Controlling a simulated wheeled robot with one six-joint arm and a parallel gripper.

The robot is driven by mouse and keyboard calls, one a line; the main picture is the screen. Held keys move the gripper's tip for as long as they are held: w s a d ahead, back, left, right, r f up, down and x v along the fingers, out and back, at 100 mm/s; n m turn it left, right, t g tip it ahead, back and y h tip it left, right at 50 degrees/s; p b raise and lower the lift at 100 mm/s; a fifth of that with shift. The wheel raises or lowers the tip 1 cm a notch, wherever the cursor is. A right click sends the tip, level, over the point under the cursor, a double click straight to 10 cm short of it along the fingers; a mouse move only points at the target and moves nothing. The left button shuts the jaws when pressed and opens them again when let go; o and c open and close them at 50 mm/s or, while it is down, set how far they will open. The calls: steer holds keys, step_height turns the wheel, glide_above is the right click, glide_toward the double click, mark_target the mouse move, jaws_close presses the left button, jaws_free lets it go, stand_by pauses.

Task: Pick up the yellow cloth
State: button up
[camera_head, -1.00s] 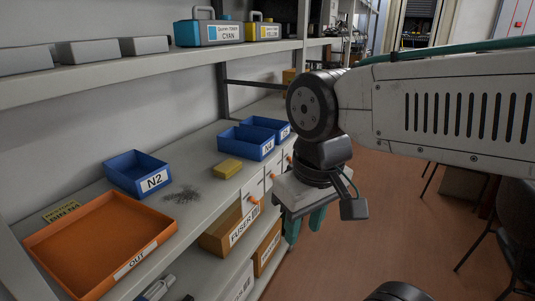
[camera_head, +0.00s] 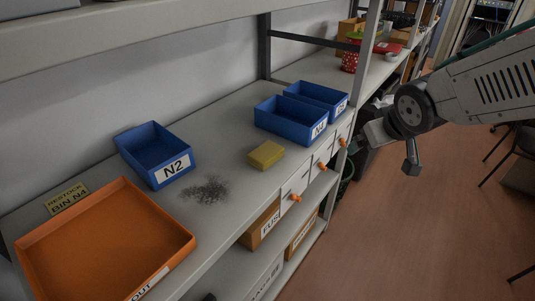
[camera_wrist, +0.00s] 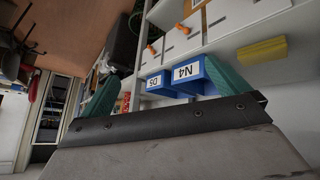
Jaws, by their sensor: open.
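The yellow cloth (camera_head: 266,155) is a small, folded, block-shaped pad lying flat on the grey shelf, between a dark powder smudge and the blue bins. It also shows at the right of the wrist view (camera_wrist: 262,51). My gripper (camera_wrist: 162,70) is open and empty, its two teal fingers spread wide. In the head view my arm's wrist is at the right, out past the shelf's front edge and well apart from the cloth. The fingers are mostly hidden there.
Blue bin N2 (camera_head: 155,152) and an orange OUT tray (camera_head: 45,236) stand left of the cloth. Blue bin N4 (camera_head: 290,122) and another blue bin (camera_head: 327,97) stand behind it. Orange-handled drawers (camera_head: 296,187) and an upright post (camera_head: 364,50) line the shelf's front. Dark powder (camera_head: 206,190) lies nearby.

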steer(key=w+a+f+n+t+y, duration=0.1)
steer(key=w+a+f, duration=0.1)
steer(key=w+a, duration=0.15)
steer(key=n+y, duration=0.5)
steer(key=y, duration=0.5)
glide_toward(272, 154)
steer(key=x, duration=0.4)
steer(key=shift+r, duration=0.15)
steer(key=shift+t, duration=0.3)
steer(key=x, duration=0.7)
steer(key=shift+a+f, duration=0.25)
steer(key=shift+f, duration=0.15)
steer(key=c, duration=0.7)
